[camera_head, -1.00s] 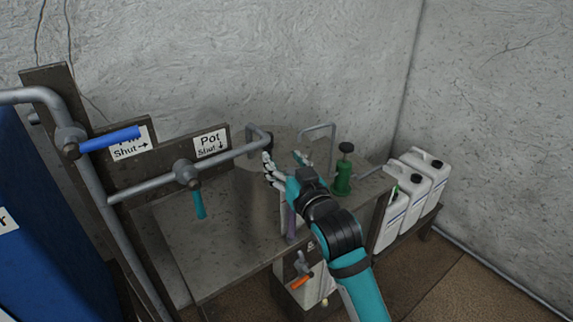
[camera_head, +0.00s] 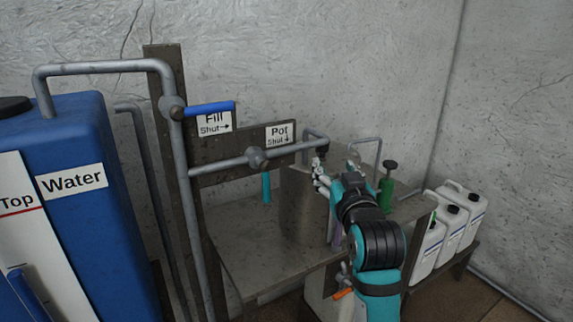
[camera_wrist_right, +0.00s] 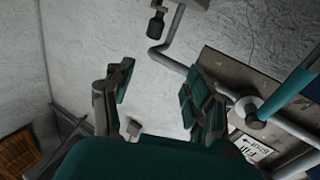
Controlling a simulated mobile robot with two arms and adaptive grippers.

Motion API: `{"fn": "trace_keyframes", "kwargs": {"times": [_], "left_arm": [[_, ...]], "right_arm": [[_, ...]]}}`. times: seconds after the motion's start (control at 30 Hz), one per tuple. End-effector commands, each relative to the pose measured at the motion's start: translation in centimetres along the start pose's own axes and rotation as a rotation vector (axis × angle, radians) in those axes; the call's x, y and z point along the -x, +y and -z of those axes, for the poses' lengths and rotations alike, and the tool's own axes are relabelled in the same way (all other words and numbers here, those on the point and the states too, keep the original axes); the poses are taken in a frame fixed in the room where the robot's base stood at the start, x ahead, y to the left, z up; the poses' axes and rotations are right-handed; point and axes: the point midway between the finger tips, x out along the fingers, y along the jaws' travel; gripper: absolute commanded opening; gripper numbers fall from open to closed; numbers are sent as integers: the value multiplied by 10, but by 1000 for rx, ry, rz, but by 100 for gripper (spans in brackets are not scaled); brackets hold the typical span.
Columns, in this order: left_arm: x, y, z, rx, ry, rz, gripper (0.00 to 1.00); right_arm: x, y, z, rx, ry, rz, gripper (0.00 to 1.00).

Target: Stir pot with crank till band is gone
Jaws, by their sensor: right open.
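The pot (camera_head: 302,210) is a grey metal cylinder on the metal bench in the head view. My right gripper (camera_head: 334,172) is open and empty, at the pot's upper right side; I cannot tell whether it touches the pot. A bent grey rod (camera_head: 368,142), possibly the crank, rises just behind the gripper. The pot's mouth is hidden, and I see no band or sight mark. In the wrist view the right gripper (camera_wrist_right: 158,95) has its fingers apart, with wall and pipe beyond them. My left gripper is not in view.
A pipe (camera_head: 222,166) with a teal lever (camera_head: 267,187) pointing down runs to the pot. A blue lever (camera_head: 210,109) points right by the Fill sign. A blue water tank (camera_head: 95,225) stands left. A green hand pump (camera_head: 386,192) and white jugs (camera_head: 462,218) stand right.

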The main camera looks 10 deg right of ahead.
Motion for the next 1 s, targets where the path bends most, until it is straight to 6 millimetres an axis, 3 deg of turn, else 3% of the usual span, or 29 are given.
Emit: {"fn": "trace_keyframes", "kwargs": {"times": [0.1,0.17,0.27,0.4,0.53,0.83,1.0], "left_arm": [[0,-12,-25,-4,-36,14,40],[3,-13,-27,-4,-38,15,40],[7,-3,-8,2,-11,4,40],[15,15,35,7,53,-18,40],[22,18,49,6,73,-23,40],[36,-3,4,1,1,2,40],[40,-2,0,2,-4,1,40]], "right_arm": [[-6,8,0,0,-6,-19,55],[-12,8,1,2,-7,-19,55],[-30,8,2,2,-7,-17,55],[-60,8,2,2,-8,-16,55],[-87,8,2,2,-7,-15,55],[-143,9,2,1,-6,-16,55],[-163,9,0,0,-6,-16,55]]}}
